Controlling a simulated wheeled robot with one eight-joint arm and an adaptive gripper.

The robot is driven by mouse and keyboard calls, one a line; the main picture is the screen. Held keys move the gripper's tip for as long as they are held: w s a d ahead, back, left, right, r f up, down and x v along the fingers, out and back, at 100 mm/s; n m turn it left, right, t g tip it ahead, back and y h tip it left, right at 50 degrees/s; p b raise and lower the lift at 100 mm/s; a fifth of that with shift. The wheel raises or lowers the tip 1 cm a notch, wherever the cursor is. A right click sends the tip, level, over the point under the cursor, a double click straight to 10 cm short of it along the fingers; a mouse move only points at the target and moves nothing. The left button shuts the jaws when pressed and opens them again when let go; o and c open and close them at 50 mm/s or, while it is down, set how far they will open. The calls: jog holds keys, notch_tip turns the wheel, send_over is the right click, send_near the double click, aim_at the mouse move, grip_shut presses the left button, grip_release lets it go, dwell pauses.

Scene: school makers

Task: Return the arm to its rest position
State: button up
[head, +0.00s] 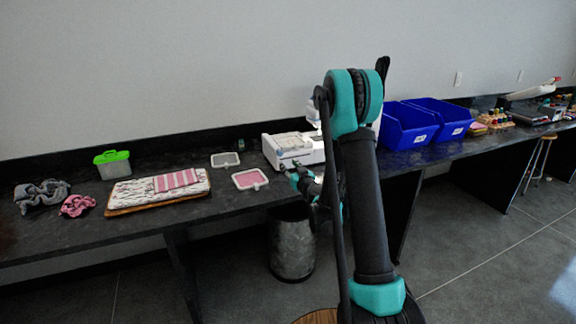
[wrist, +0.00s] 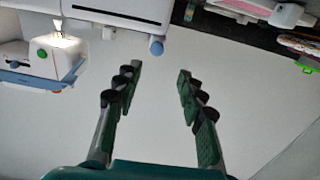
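My arm reaches over the dark counter (head: 60,232). My gripper (head: 288,170) is at the counter's front side, just in front of a white sewing machine (head: 285,147), partly overlapping it in the head view. In the wrist view my gripper (wrist: 158,82) has its two green and black fingers spread apart with nothing between them. The sewing machine also shows along the top left of the wrist view (wrist: 120,12). Part of the machine is hidden behind my arm in the head view.
Pink-and-white frames (head: 250,179), a folded striped cloth stack (head: 135,192), a green-lidded box (head: 112,164) and crumpled cloths (head: 42,196) lie to the left. Blue bins (head: 408,126) stand to the right. A metal trash can (head: 291,252) stands below the counter.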

jog(key=s+a+r+n+g+y, duration=0.1)
jog(key=s+g, duration=0.2)
jog(key=s, duration=0.5)
jog(key=s+a+r+n+g+y, duration=0.1)
jog(key=s+a+g, duration=0.15)
jog(key=s, duration=0.55)
jog(key=s+d+f+m+g+h, duration=0.2)
jog(key=s+d+f, duration=0.1)
jog(key=s, duration=0.5)
jog(key=s+d+f+m+g+h, duration=0.1)
jog(key=s+d+f+g+h, duration=0.2)
jog(key=s+d, duration=0.3)
jog(key=s+d+f+m+g+h, duration=0.2)
jog(key=s+d, duration=0.3)
jog(key=s, duration=0.7)
jog(key=shift+d+f+m+h, duration=0.25)
jog(key=shift+f+m+h, duration=0.05)
jog(key=shift+f, duration=0.35)
